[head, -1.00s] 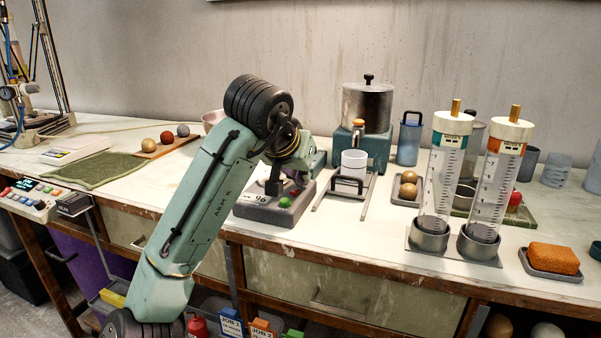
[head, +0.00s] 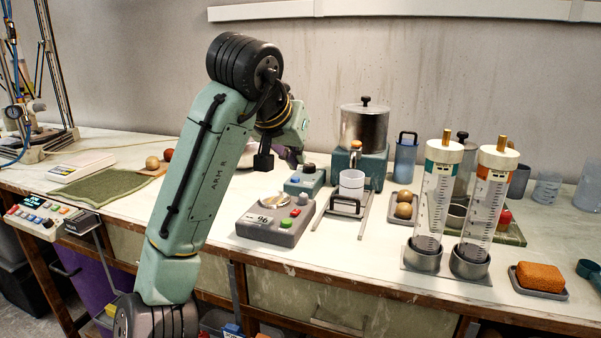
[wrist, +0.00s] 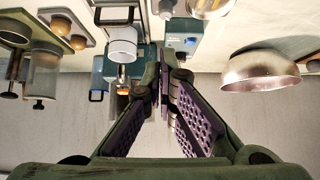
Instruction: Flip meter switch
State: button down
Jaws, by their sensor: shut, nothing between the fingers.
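A grey box (head: 276,220) with a display reading 96, a round metal plate on top and a red and a green button stands near the front of the bench. Behind it is a small teal box (head: 304,180) with knobs on top; a teal-and-blue box, which may be the same one, shows in the wrist view (wrist: 184,40). I cannot tell which one is the meter, and no switch lever is clear. My gripper (head: 294,158) is shut and empty above and behind the grey box, near the teal box. Its purple-padded fingers meet in the wrist view (wrist: 165,75).
A metal pot (head: 364,128) on a teal base, a white cup (head: 351,184) on a rack and two tall cylinders (head: 432,195) stand to the right. A metal bowl (wrist: 262,72) shows in the wrist view. Bench space in front of the cup rack is clear.

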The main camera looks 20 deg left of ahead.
jog(key=shift+v, duration=1.25)
jog(key=shift+w+r, duration=0.1)
jog(key=shift+w, duration=0.05)
